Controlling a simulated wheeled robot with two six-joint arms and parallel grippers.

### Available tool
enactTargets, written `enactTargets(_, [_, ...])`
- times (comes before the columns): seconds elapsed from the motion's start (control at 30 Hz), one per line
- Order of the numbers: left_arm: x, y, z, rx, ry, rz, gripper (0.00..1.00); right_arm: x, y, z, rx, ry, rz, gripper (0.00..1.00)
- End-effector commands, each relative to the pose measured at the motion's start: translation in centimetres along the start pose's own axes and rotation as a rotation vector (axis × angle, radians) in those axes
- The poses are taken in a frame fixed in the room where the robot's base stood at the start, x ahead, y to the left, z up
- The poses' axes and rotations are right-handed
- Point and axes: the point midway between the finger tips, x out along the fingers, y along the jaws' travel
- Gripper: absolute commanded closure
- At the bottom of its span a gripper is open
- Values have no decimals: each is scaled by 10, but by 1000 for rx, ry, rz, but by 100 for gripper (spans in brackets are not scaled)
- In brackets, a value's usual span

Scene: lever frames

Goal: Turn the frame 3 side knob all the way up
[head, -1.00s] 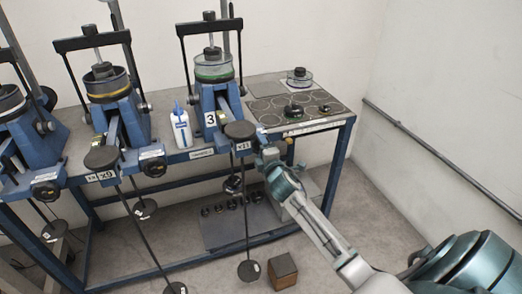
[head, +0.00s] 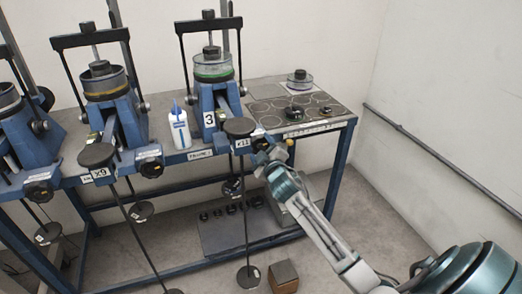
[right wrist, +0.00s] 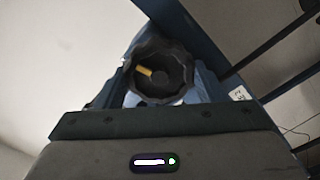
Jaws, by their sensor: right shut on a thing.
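Frame 3 is a blue lever frame marked with a "3" plate (head: 209,119), at the right end of the row on the bench. Its side knob shows in the right wrist view as a black lobed knob (right wrist: 160,86) with a yellow mark pointing to the upper left. My right gripper (head: 266,150) is at the front of frame 3, shut on the side knob. The gripper and wrist hide much of the knob in the head view. In the wrist view the fingertips are not clearly seen. My left gripper is in no view.
A white bottle (head: 180,129) stands left of frame 3. A dark plate with round marks (head: 325,107) lies to the right. A wooden block (head: 284,277) is on the floor.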

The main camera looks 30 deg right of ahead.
Motion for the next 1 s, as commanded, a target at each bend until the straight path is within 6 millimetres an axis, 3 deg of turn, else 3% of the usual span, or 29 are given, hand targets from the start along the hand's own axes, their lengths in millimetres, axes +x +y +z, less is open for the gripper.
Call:
enactTargets(0.6, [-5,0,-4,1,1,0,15,0,-1,2,43,-3,-2,60])
enactTargets(0.63, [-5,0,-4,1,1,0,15,0,-1,2,43,-3,-2,33])
enactTargets(0.73, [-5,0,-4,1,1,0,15,0,-1,1,43,-3,-2,15])
enactTargets(1.0, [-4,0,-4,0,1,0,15,-1,0,1,42,-1,-1,15])
